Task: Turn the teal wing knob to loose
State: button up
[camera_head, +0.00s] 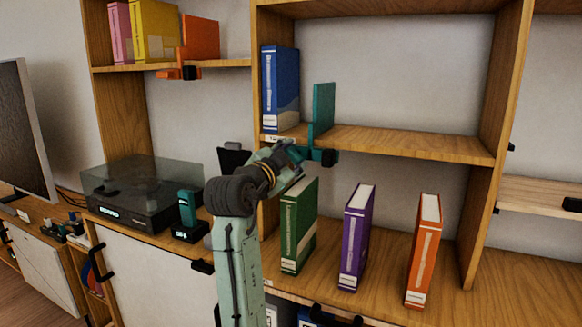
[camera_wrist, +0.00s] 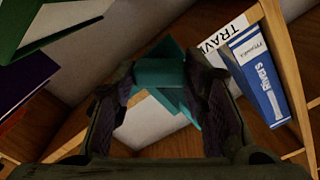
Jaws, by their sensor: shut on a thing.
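The teal wing knob (camera_wrist: 160,72) shows in the wrist view between the two fingers of my gripper (camera_wrist: 165,88), which is shut on it. In the head view, my gripper (camera_head: 300,152) reaches up to the front edge of the middle shelf, at the clamp (camera_head: 328,158) under a teal bookend (camera_head: 323,108). The bookend plate stands upright on the shelf, a little right of a blue book (camera_head: 281,88). The knob is largely hidden by my gripper in the head view. I cannot tell how far the knob is turned.
On the lower shelf stand a green book (camera_head: 299,226), a purple book (camera_head: 356,237) and an orange book (camera_head: 423,250), below and right of my gripper. A record player (camera_head: 128,196) is at the left. The middle shelf (camera_head: 420,145) is bare right of the bookend.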

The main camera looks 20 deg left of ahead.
jog(key=m+b, duration=0.3)
jog(key=m, duration=0.2)
jog(key=shift+f+m, duration=0.15)
jog(key=shift+m, duration=0.15)
jog(key=shift+m+b, duration=0.9)
jog(key=shift+m, duration=1.3)
jog(key=o, duration=1.2)
jog(key=shift+c, duration=0.2)
jog(key=s, duration=1.2)
jog(key=shift+a, duration=0.25)
